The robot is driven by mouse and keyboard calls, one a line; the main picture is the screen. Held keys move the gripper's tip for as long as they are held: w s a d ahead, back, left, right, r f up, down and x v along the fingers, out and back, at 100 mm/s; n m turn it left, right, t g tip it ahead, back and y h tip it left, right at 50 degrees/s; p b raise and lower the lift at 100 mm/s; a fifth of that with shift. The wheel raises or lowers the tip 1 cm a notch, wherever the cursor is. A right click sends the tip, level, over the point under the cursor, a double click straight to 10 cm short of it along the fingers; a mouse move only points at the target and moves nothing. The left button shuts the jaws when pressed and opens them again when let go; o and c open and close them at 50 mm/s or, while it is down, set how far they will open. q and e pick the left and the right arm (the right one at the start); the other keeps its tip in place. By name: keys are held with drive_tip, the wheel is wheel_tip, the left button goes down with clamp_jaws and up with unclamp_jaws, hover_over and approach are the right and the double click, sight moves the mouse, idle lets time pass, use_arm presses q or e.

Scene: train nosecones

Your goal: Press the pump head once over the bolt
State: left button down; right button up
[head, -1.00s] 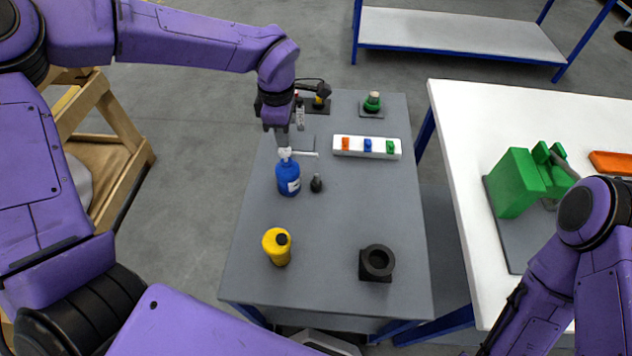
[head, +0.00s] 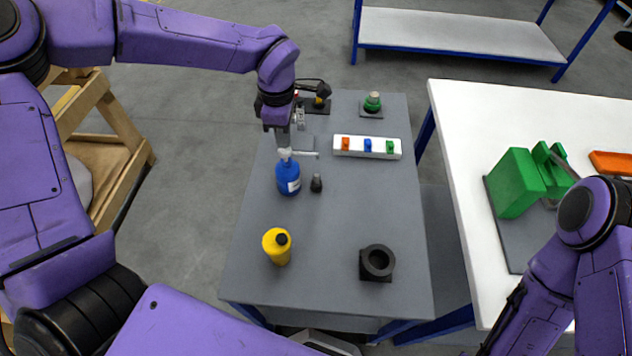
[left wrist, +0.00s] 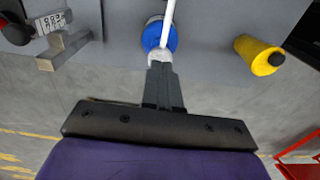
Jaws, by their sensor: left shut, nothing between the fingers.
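A blue pump bottle (head: 288,180) with a white label stands upright on the grey table. Its white pump head (head: 285,153) has a long spout pointing right, its end above the small dark bolt (head: 316,183) in the head view. My left gripper (head: 284,146) is shut and empty, pointing down at the top of the pump head, seemingly touching it. In the left wrist view the closed fingers (left wrist: 160,66) meet the white pump head, with the blue bottle (left wrist: 152,36) beyond. The bolt is not clear there. My right gripper is out of view.
A yellow bottle (head: 277,247) and a black ring-shaped block (head: 377,262) stand nearer on the table. A white strip with coloured blocks (head: 366,148) lies to the right. A green-topped item (head: 372,103) stands at the back. The table's middle is clear.

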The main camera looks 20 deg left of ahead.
use_arm(q)
drive_tip(key=shift+f+b, duration=0.6)
drive_tip(key=shift+f, duration=0.95)
drive_tip(key=shift+r, duration=0.1)
drive_tip(key=shift+r+p, duration=1.4)
drive_tip(key=shift+p, duration=0.15)
wheel_tip(320, 180, up, 6)
drive_tip(key=p, duration=0.6)
drive_tip(key=shift+p, duration=0.4)
